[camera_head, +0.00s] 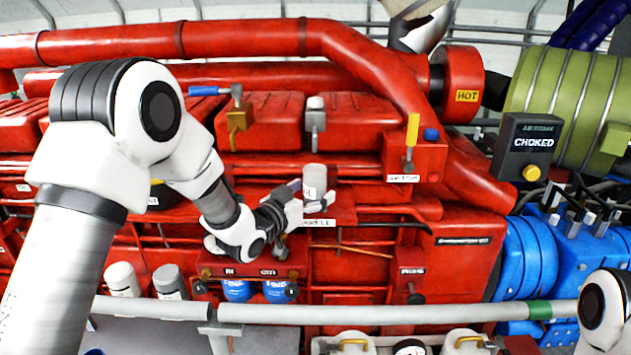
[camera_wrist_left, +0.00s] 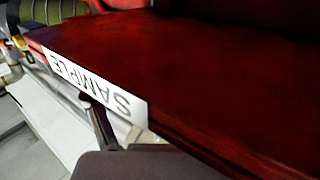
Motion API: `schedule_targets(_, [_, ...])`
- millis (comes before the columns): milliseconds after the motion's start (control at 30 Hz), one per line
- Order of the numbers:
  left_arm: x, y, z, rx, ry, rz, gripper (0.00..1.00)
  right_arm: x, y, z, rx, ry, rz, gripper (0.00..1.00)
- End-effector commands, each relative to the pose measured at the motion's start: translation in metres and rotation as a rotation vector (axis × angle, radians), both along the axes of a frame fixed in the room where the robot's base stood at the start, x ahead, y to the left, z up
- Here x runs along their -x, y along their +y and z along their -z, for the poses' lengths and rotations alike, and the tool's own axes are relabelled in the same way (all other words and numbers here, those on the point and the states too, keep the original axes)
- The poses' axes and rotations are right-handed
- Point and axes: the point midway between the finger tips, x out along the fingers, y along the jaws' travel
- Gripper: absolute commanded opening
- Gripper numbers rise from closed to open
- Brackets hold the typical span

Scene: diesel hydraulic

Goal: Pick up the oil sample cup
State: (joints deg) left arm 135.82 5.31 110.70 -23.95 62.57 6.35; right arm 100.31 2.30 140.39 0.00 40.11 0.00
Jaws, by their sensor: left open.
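The oil sample cup (camera_head: 315,178) is a small pale grey cylinder with a white label. It stands upright on a red ledge (camera_head: 345,213) of the engine, near the middle of the head view. My left gripper (camera_head: 311,197) is open at the cup, with its fingertips around the cup's lower part. I cannot tell whether they touch it. In the left wrist view the red ledge (camera_wrist_left: 190,75) fills the middle, with a white SAMPLE label (camera_wrist_left: 95,85) upside down on its edge. A dark gripper part (camera_wrist_left: 150,163) shows at the bottom; the cup is not visible there.
A large red pipe (camera_head: 240,39) runs above the ledge. A yellow-handled lever (camera_head: 412,135) stands right of the cup and a grey valve (camera_head: 316,120) behind it. A grey rail (camera_head: 380,314) crosses in front. Blue filters (camera_head: 237,290) sit below my left gripper.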

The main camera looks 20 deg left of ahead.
Motion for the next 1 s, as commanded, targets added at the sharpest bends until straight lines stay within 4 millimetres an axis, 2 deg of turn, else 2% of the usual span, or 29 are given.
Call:
schedule_targets(33, [-0.0078, -0.0028, -0.0028, -0.002, -0.001, 0.001, 0.81, -0.0001, 0.0, -0.0073, 0.0, 0.0, 0.0, 0.4])
schedule_targets(100, [-0.0142, -0.0048, -0.0009, -0.001, 0.0, 0.001, 0.81, 0.0001, 0.0, -0.0084, 0.0, 0.0, 0.0, 0.4])
schedule_targets(300, [-0.0159, -0.005, 0.0014, 0.0, -0.001, 0.0, 0.81, 0.0003, 0.0, -0.0063, 0.0, 0.001, 0.0, 0.4])
schedule_targets(367, [-0.0158, -0.0049, 0.0014, 0.0, -0.001, 0.0, 0.64, 0.0002, 0.0, -0.0063, 0.0, 0.001, 0.0, 0.4])
schedule_targets(500, [-0.0156, -0.0049, 0.0012, 0.0, -0.001, 0.0, 0.14, 0.0002, 0.0, -0.0063, 0.0, 0.001, 0.0, 0.4])
schedule_targets(567, [-0.0156, -0.0049, 0.0011, 0.0, -0.001, 0.0, 0.14, 0.0002, 0.0001, -0.0063, 0.0, 0.001, 0.0, 0.4])
schedule_targets(600, [-0.0156, -0.0049, 0.0008, 0.0, -0.001, 0.0, 0.08, 0.0002, 0.0001, -0.0064, 0.0, 0.001, 0.0, 0.4])
schedule_targets(1000, [-0.0175, -0.0049, -0.0065, 0.001, -0.002, -0.001, 0.08, 0.0001, 0.0, -0.0109, 0.0, 0.0, 0.0, 0.4])
